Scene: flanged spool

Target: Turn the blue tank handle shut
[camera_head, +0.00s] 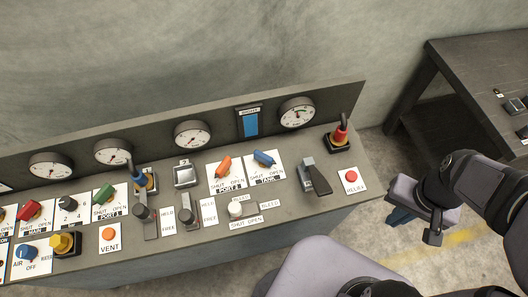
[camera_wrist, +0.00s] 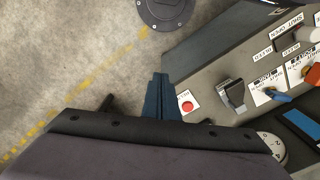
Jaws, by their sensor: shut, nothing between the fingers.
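The blue tank handle (camera_head: 264,158) sits on a white plate marked SHUT, OPEN and TANK, on the right half of the console top. It lies aslant, from upper left to lower right; I cannot tell which end is its pointer. It also shows in the wrist view (camera_wrist: 275,97) at the right, partly along its plate. My gripper (camera_head: 399,218) is off the console's right end, over the floor, well apart from the handle. In the wrist view its blue fingers (camera_wrist: 159,82) are shut together and empty, left of the console.
An orange port handle (camera_head: 223,167) is just left of the tank handle. Gauges (camera_head: 297,113) line the back panel. A dark table (camera_head: 455,62) is at far right.

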